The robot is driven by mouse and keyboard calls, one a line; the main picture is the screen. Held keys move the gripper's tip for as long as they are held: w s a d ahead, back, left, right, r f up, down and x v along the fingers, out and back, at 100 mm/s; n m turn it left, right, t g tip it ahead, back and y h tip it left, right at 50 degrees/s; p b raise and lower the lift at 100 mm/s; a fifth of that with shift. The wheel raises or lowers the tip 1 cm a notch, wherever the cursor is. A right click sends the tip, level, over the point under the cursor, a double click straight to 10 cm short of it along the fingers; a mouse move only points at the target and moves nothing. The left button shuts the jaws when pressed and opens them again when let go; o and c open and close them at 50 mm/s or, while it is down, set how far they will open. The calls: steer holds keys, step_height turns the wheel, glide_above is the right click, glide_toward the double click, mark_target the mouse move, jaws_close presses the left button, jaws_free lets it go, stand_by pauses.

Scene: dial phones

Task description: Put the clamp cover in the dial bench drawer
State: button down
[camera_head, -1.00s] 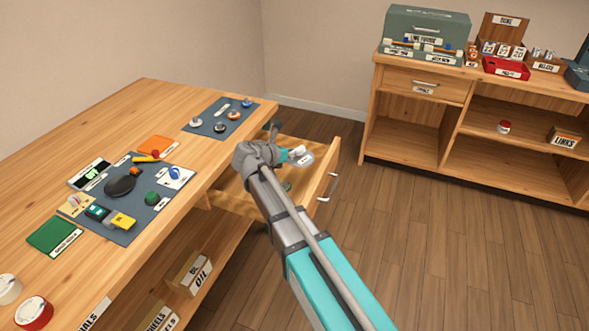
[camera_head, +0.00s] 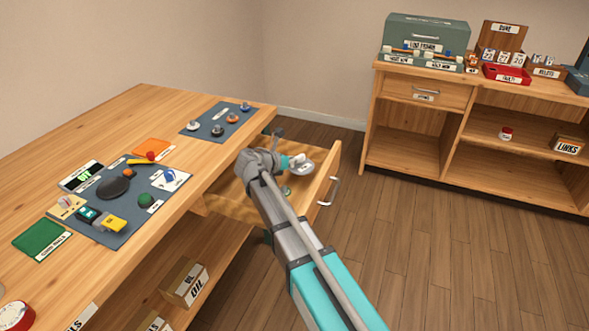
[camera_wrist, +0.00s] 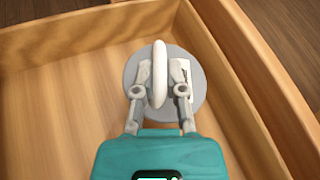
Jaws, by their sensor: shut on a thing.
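The clamp cover (camera_wrist: 134,70) is a round grey disc with a raised white grip standing on it. My gripper (camera_wrist: 160,80) is shut on the white grip in the wrist view. The open drawer (camera_head: 325,180) juts out from the right end of the bench in the head view. The cover (camera_head: 303,169) shows there over the drawer, beside my gripper (camera_head: 292,161). In the wrist view, the drawer's wooden walls and floor (camera_wrist: 60,110) surround the disc. I cannot tell whether the disc touches the drawer floor.
A small green item (camera_head: 286,190) shows inside the drawer. The bench (camera_head: 140,105) carries a blue-grey mat (camera_head: 115,235) with tools and another mat (camera_head: 216,130) with several small round parts. A shelf unit (camera_head: 410,155) stands at the back right. The floor between is clear.

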mark_target(296, 168)
steer(key=shift+w+f+b, duration=0.25)
steer(key=shift+f+b, duration=0.2)
steer(key=shift+w+f+b, duration=0.2)
steer(key=shift+f+b, duration=0.2)
steer(key=shift+f, duration=0.05)
steer(key=shift+f+b, duration=1.1)
steer(key=shift+f, duration=0.1)
steer(key=c, duration=0.7)
jaws_free()
steer(key=shift+r, duration=0.2)
steer(key=p+v, duration=0.4)
steer(key=v, duration=0.6)
steer(key=shift+s+a, duration=0.1)
steer(key=shift+s, duration=0.05)
steer(key=shift+p+v, duration=0.3)
steer(key=shift+v, duration=0.6)
